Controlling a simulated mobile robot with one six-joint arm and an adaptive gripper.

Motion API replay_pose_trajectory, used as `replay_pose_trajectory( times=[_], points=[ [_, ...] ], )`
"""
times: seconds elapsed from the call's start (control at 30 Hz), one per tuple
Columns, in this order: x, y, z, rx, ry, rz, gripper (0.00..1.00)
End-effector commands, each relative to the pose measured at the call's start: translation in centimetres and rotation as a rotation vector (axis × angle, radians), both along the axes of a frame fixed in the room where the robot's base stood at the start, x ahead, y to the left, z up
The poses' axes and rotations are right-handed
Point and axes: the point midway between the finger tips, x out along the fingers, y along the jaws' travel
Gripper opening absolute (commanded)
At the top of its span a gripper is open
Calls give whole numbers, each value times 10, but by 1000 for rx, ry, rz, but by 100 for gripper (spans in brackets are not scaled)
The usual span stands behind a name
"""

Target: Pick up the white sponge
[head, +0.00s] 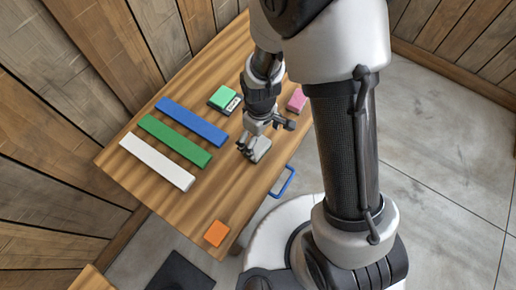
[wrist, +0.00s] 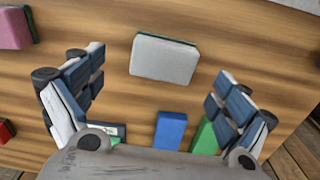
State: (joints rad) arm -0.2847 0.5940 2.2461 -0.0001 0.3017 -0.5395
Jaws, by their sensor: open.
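The white sponge (wrist: 164,58) is a pale grey-white slab with rounded corners, lying flat on the wooden table in the wrist view. In the head view a pale patch that appears to be the sponge (head: 262,149) shows beside my fingers, partly hidden. My gripper (head: 248,147) points down over the table. In the wrist view the fingers of my gripper (wrist: 160,64) are spread wide, one to each side of the sponge, with nothing between them. Its exact height above the sponge cannot be told.
Blue (head: 192,121), green (head: 174,140) and white (head: 157,161) bars lie left of my gripper. A red block (wrist: 6,130) shows at the wrist view's left edge.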

Motion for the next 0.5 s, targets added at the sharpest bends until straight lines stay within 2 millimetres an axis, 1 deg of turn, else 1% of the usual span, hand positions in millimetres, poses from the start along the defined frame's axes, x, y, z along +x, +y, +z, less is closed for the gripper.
replay_pose_trajectory(
  times=[0.17,0.27,0.4,0.5],
  points=[
    [0,1,-9,0,0,0,94],
    [-1,3,-21,-1,1,0,94],
    [-3,5,-44,-1,2,0,94],
    [-2,5,-54,-1,1,-1,94]
  ],
)
